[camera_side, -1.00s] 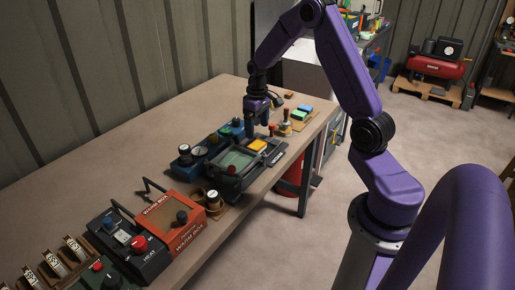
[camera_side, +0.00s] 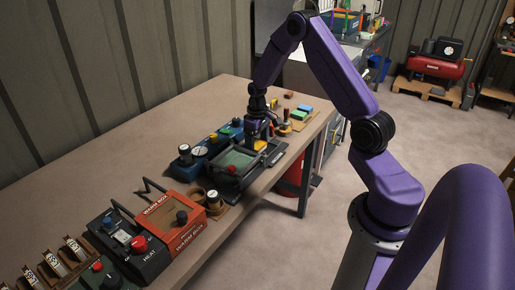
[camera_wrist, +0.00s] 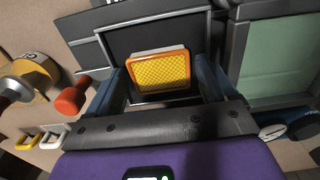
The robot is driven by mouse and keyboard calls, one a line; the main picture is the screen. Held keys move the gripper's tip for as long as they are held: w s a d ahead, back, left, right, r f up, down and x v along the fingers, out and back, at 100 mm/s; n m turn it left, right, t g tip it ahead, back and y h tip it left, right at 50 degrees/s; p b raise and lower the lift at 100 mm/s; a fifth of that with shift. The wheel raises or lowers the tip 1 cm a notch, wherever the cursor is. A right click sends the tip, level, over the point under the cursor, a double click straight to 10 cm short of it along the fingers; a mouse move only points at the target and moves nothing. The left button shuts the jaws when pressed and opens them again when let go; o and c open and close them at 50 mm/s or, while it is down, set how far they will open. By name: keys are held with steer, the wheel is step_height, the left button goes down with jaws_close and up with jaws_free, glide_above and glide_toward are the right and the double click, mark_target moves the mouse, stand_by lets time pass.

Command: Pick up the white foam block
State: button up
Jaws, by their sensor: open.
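An orange-framed block with a yellow mesh top (camera_wrist: 160,68) lies in a dark tray (camera_wrist: 117,41) in the wrist view. A pale whitish edge shows along its far side; I cannot tell whether this is foam. No plainly white foam block shows apart from it. My gripper (camera_wrist: 160,80) is open, with one blue finger on each side of the block. I cannot tell whether the fingers touch it. In the side view my gripper (camera_side: 257,138) is low over the bench fixture, and the orange block (camera_side: 260,147) is mostly hidden beneath it.
A pale green panel in a dark frame (camera_side: 237,161) is next to the tray. An orange warm box (camera_side: 172,221) and a black heat box (camera_side: 127,240) stand nearer the camera. Green and blue pieces (camera_side: 303,111) lie beyond my gripper. The bench's left back is clear.

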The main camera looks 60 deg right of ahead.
mark_target(257, 145)
steer(key=c, duration=0.9)
steer(key=shift+r, duration=3.5)
